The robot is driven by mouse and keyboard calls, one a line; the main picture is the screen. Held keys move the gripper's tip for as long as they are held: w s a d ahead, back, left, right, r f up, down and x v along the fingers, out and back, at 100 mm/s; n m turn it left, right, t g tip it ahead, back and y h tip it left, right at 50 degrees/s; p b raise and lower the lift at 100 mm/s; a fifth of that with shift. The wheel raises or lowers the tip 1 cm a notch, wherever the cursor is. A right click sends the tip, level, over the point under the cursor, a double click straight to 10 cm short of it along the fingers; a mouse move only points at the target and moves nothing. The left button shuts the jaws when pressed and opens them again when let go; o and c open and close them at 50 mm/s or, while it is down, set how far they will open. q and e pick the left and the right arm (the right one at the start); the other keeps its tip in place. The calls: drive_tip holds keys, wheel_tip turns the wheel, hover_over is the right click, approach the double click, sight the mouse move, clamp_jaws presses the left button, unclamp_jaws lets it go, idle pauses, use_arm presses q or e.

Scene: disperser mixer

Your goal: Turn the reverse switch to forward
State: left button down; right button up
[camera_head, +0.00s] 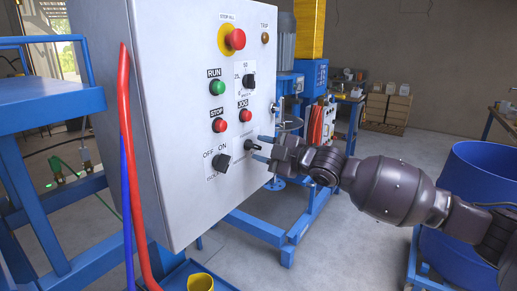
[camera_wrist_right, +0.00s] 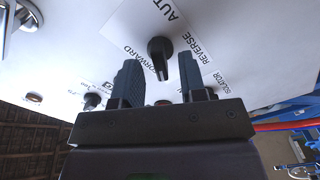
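The reverse switch (camera_head: 251,145) is a small black knob on the front of the grey control panel (camera_head: 175,110), low near its right edge. In the right wrist view the switch (camera_wrist_right: 160,52) sits on a white label reading FORWARD at left, REVERSE at right and AUTO at top. Its grip bar runs roughly down the picture; which setting it marks I cannot tell. My right gripper (camera_head: 261,148) faces the panel at the switch. In the wrist view its two fingers (camera_wrist_right: 160,62) are apart, one on each side of the knob, with gaps showing. My left gripper is out of view.
The panel also has a red emergency stop (camera_head: 236,39), green RUN button (camera_head: 217,87), red STOP button (camera_head: 219,125), red JOG button (camera_head: 245,115), speed knob (camera_head: 249,81) and ON/OFF isolator (camera_head: 222,163). A blue drum (camera_head: 475,205) stands at right.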

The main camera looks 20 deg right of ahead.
drive_tip(key=shift+x, duration=0.8)
drive_tip(key=shift+s, duration=0.1)
clamp_jaws()
